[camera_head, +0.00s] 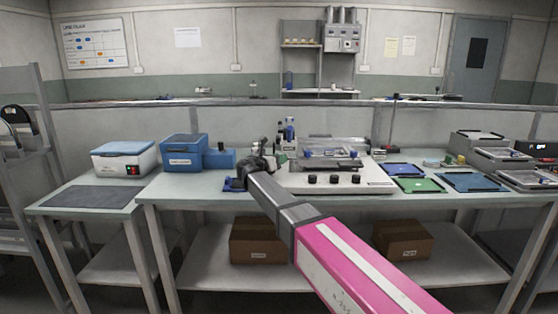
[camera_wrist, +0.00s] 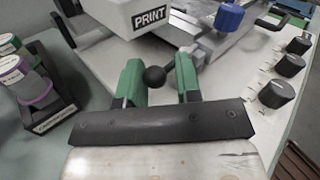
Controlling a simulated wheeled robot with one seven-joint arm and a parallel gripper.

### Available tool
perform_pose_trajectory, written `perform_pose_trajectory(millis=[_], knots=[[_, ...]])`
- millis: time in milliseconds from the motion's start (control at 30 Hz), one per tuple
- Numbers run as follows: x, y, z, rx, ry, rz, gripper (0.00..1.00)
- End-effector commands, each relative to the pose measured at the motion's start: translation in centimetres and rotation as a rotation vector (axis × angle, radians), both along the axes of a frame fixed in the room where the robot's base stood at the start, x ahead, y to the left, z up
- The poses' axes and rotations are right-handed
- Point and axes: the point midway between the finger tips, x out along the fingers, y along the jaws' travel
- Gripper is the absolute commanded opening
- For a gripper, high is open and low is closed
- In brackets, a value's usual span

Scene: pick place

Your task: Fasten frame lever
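A black ball knob (camera_wrist: 154,76), which looks like the end of the frame lever, sits between the two green fingers of my gripper (camera_wrist: 158,84) in the wrist view. The fingers are apart on either side of the knob, with a visible gap at the right finger. Contact with the left finger is unclear. The machine's light block marked PRINT (camera_wrist: 150,18) is just beyond the knob. In the head view the printing machine (camera_head: 335,180) stands on the table, and my gripper (camera_head: 246,172) is at its left end, too small to read.
A dark rack with capped jars (camera_wrist: 42,98) stands close to the left of my gripper. Black dials (camera_wrist: 278,93) line the machine's right side, near a blue knob (camera_wrist: 229,16). Blue boxes (camera_head: 184,153) stand left on the table (camera_head: 190,190); green and blue trays (camera_head: 418,185) lie right.

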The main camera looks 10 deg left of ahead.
Motion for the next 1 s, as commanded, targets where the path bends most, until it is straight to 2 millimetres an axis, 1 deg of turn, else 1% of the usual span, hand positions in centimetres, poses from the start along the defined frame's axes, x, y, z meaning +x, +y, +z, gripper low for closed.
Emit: perform_pose_trajectory(millis=[267,500,700,1000], knots=[[0.2,0.1,0.0,0.001,0.000,-0.006,0.07],[1.2,0.6,0.0,0.002,-0.001,-0.141,0.07],[1.5,0.6,0.0,0.002,-0.001,-0.222,0.06],[1.5,0.5,0.0,0.001,-0.002,-0.227,0.05]])
